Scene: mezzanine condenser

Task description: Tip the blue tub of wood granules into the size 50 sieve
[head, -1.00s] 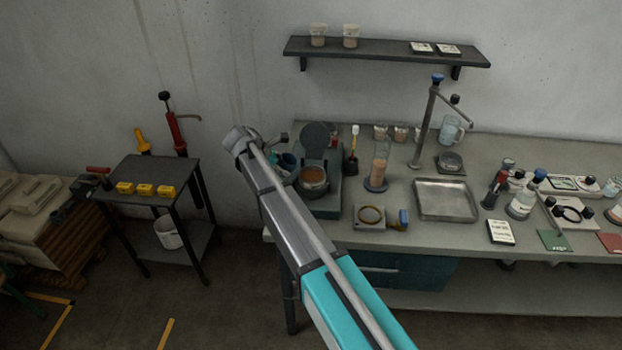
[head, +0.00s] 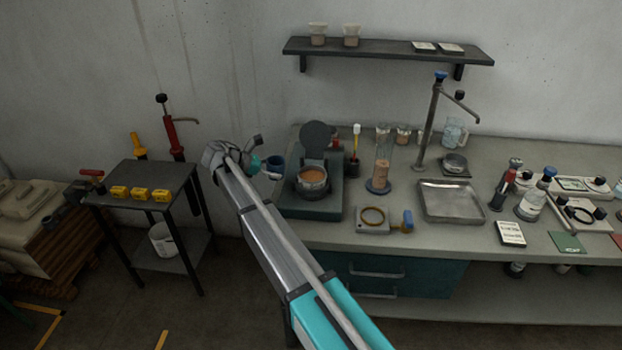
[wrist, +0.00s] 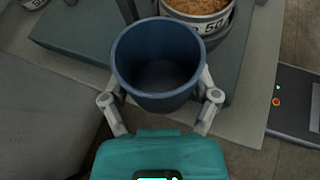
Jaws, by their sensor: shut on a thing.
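The blue tub (wrist: 155,98) is between the fingers of my gripper (wrist: 161,88), which is shut on its sides. Its mouth faces the wrist camera; the inside looks dark and empty. In the head view the tub (head: 275,167) looks roughly upright, just left of the sieve, with my gripper (head: 255,164) at its left. The sieve (wrist: 216,28), marked 50, holds brown granules (wrist: 198,5). In the head view the sieve (head: 312,184) sits on a dark green machine, its granules showing. The tub partly overlaps the sieve's edge in the wrist view; contact cannot be told.
The machine's round dark lid (head: 316,135) stands up behind the sieve. A tall cylinder (head: 382,165) and a metal tray (head: 450,200) stand to the right on the bench. A small dark table (head: 150,178) stands at left, with floor space between it and the bench.

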